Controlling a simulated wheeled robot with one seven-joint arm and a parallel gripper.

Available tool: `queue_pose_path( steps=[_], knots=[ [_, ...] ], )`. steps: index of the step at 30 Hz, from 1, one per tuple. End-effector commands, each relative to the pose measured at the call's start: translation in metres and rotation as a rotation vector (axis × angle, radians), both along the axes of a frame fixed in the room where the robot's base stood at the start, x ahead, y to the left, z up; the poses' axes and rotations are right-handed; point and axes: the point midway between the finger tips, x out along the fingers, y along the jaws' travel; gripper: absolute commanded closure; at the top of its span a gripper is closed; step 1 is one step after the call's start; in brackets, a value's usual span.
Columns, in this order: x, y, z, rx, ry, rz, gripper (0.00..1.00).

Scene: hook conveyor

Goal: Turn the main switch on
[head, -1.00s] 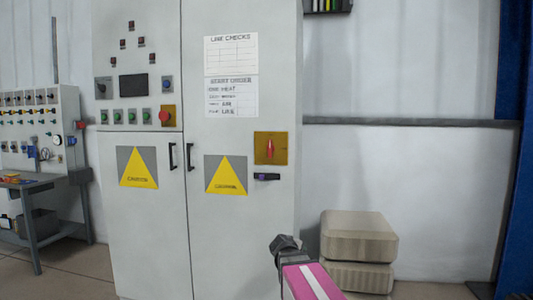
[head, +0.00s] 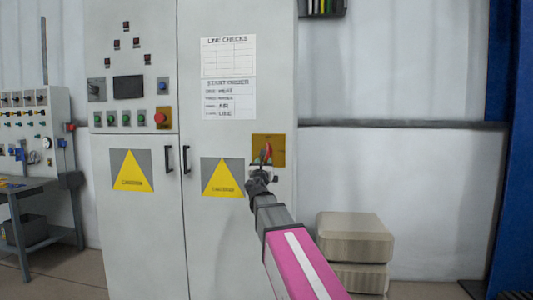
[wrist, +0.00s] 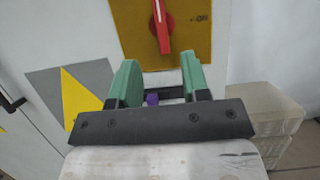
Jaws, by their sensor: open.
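The main switch is a red rotary handle (head: 266,151) on a yellow plate (head: 276,142) on the right door of the grey cabinet. In the wrist view the red handle (wrist: 162,26) stands nearly upright, and the plate (wrist: 203,45) has small dark lettering at its right. My gripper (head: 261,172) is just below the handle in the head view. In the wrist view its two green fingers (wrist: 158,78) are apart with nothing held between them. The handle is beyond and above the fingertips. A small purple part (wrist: 152,99) shows between the fingers, farther back, partly hidden.
Yellow caution triangles (head: 222,178) and black door handles (head: 186,159) are on the cabinet doors. A button panel (head: 127,87) is at upper left. Stacked beige blocks (head: 354,238) stand at the right on the floor. A workbench (head: 28,188) is at far left.

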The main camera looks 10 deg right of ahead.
Motion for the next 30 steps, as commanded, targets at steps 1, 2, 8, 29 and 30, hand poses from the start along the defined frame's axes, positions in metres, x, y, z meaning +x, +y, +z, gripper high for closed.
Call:
queue_pose_path(
  steps=[1, 2, 8, 29, 30],
  knots=[
    [0.006, -0.001, 0.002, 0.001, 0.0, -0.001, 0.57],
    [0.008, -0.002, 0.003, 0.002, -0.001, 0.0, 0.57],
    [0.035, -0.01, 0.014, 0.004, 0.0, 0.001, 0.57],
    [0.09, -0.029, 0.038, 0.005, 0.0, 0.001, 0.57],
    [0.09, -0.03, 0.038, 0.006, 0.0, 0.0, 0.61]
  ],
)
